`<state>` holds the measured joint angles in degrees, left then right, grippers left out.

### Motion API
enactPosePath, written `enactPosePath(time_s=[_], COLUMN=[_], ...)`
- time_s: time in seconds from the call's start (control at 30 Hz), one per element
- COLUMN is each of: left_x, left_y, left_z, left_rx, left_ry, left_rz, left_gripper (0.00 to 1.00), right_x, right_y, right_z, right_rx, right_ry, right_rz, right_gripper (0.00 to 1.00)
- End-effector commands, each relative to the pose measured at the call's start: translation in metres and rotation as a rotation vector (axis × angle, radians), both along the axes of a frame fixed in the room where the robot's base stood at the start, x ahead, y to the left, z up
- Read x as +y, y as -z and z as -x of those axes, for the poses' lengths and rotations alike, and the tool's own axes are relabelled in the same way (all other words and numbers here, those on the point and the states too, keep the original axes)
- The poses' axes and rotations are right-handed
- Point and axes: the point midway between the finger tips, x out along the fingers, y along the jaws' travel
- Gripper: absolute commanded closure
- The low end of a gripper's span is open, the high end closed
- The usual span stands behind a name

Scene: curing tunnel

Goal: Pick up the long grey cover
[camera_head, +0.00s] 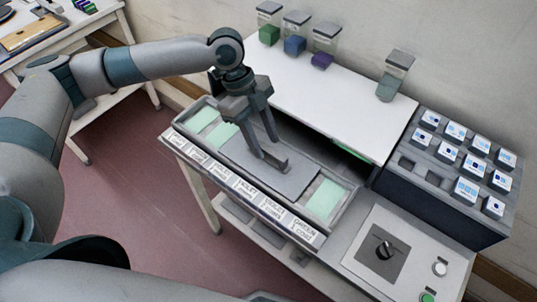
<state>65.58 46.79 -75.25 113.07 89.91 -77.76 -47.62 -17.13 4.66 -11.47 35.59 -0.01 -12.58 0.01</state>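The long grey cover (292,184) is a flat plate lying over the middle of a long grey tray. A dark raised handle (279,163) stands on its top. Pale green pads show in the tray beyond both ends of the cover. My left gripper (267,148) points down over the cover, with its fingertips at the handle. Its two fingers are apart with a gap between them, and I cannot tell whether they touch the handle. My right gripper is out of view.
A row of white labels (247,190) runs along the tray's front. Behind is a white bench (310,95) with several clear containers of coloured blocks. At right are a dark rack (440,190) of small labelled blocks and a panel with a black knob (385,249).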

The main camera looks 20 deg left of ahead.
Motion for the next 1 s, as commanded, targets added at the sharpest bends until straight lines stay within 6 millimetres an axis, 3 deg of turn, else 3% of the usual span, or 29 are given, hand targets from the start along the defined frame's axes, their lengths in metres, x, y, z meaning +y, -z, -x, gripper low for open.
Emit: enactPosePath(time_s=[0.07,0.3,0.77,0.93,1.0], left_x=[-0.006,-0.013,-0.014,-0.014,-0.014], left_y=[0.005,0.028,0.029,0.029,0.029], left_z=[0.003,0.005,0.005,0.005,0.005], left_rx=[0.003,0.001,0.000,0.000,0.000], left_ry=[0.002,-0.001,0.000,0.000,0.000], left_rz=[0.000,0.000,0.000,0.000,0.000], left_gripper=[0.61,0.61,0.61,0.97,1.00], right_x=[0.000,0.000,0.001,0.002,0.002], right_y=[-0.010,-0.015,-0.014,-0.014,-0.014], right_z=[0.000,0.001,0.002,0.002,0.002], right_rx=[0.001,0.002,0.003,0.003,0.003], right_ry=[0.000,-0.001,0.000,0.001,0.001], right_rz=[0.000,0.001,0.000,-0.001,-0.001], right_gripper=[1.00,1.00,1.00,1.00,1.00])
